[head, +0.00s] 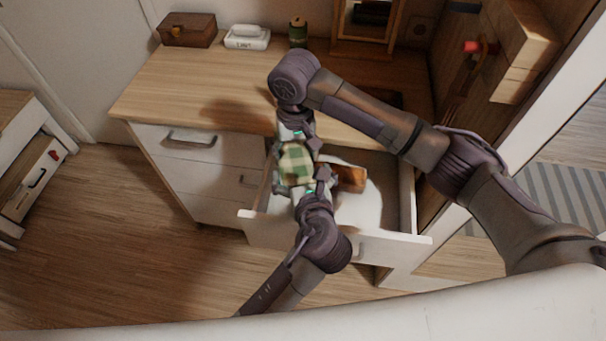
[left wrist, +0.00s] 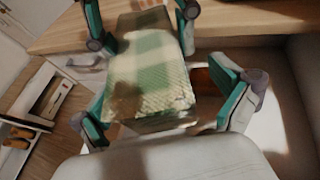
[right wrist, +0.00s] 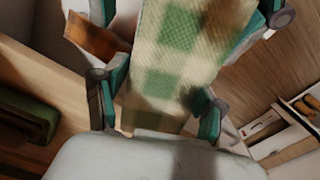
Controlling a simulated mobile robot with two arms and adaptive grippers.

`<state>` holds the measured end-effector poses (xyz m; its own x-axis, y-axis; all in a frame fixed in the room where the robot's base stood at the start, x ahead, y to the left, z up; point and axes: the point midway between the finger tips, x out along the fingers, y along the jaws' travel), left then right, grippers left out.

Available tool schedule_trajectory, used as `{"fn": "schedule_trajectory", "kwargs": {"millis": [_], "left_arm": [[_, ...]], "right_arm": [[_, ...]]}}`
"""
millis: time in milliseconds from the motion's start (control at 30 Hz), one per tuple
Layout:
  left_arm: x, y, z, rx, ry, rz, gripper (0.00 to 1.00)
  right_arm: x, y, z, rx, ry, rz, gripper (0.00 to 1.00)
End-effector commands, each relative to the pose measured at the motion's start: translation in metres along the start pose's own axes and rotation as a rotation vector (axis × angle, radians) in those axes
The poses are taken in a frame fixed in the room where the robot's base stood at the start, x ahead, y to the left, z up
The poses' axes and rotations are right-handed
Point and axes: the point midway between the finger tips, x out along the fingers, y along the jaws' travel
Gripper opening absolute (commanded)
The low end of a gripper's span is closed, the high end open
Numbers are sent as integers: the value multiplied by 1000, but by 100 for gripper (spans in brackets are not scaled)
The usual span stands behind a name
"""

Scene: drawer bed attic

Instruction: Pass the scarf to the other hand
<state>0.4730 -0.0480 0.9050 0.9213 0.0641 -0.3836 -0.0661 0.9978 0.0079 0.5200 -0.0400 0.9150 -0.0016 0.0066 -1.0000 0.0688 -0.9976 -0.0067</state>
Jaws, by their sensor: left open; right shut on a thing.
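The scarf (head: 297,163) is a folded green and cream checked bundle, held up between my two grippers over the open drawer's left side. My right gripper (head: 296,138) comes from above and is shut on the scarf's upper end. In the right wrist view the scarf (right wrist: 175,65) runs out from between its fingers. My left gripper (head: 304,184) faces it from below and is open. In the left wrist view the scarf's lower end (left wrist: 150,90) reaches between the left fingers, with gaps at the sides. I cannot tell whether either left finger touches it.
The open drawer (head: 395,236) holds a brown object (head: 349,178). On the counter (head: 190,85) behind stand a brown box (head: 187,30), a white container (head: 247,37), a dark green canister (head: 298,32) and a framed mirror (head: 366,28). A wooden wall unit (head: 520,45) is at right.

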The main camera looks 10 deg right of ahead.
Motion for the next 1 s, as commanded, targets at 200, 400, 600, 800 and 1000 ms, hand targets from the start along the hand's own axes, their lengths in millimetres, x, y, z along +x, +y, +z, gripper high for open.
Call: {"fn": "schedule_trajectory", "kwargs": {"millis": [200, 400, 600, 800, 1000], "left_arm": [[0, 0, 0, 0, 0, 0, 80], [0, 0, 0, 0, 0, -1, 47], [-1, -1, 1, 0, -1, -4, 32], [-1, -1, 0, 0, -1, -2, 32], [-1, 0, 0, 0, -1, -1, 31]], "right_arm": [[0, 0, 0, 0, 0, 0, 31], [0, -1, 0, -1, 0, -2, 31], [-1, -2, 1, -4, -1, -4, 88], [0, -1, 0, -2, 0, -2, 99], [-1, 0, 0, -1, 0, -1, 99]]}}
